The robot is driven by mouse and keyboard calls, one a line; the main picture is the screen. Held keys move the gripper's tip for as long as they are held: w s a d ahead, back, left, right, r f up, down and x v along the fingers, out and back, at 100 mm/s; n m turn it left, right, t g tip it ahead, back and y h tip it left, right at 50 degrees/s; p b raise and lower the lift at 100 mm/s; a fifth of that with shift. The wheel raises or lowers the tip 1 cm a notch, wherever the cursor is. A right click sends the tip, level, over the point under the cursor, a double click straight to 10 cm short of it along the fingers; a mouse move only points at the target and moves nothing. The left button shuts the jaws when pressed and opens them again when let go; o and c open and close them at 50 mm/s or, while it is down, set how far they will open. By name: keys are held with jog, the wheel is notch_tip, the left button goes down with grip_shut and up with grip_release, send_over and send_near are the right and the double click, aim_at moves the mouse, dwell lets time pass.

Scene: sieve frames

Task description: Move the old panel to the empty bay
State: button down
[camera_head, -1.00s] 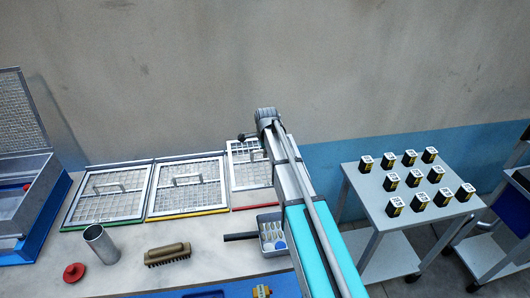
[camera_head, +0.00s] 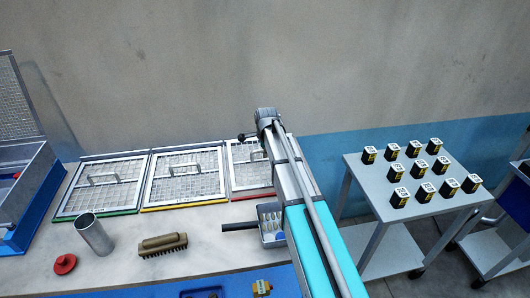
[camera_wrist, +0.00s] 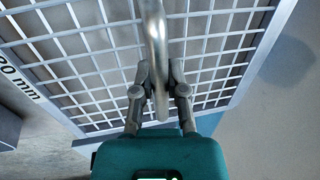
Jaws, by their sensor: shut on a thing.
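In the wrist view my gripper (camera_wrist: 160,72) is shut on the bent metal handle (camera_wrist: 154,30) of a wire-mesh panel (camera_wrist: 222,48). The mesh spreads beyond the fingers, and a "20 mm" label shows at the left. In the head view, panels with a green edge (camera_head: 70,198) and a yellow edge (camera_head: 185,206) lie side by side on the bench. A mesh panel by a red edge (camera_head: 236,155) is to their right, partly behind my arm. My gripper is hidden there, and I cannot tell whether the held panel is lifted. No empty bay is clearly visible.
A blue case (camera_head: 30,200) stands left. A trolley (camera_head: 375,185) with several small black blocks stands right.

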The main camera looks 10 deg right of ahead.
jog(key=shift+f+b, duration=0.9)
jog(key=shift+f, duration=0.2)
jog(key=c, duration=0.6)
grip_release()
jog(key=shift+r, duration=0.15)
notch_tip(320, 180, up, 9)
jog(key=p, duration=0.9)
jog(key=shift+r, duration=0.1)
jog(key=shift+s, duration=0.15)
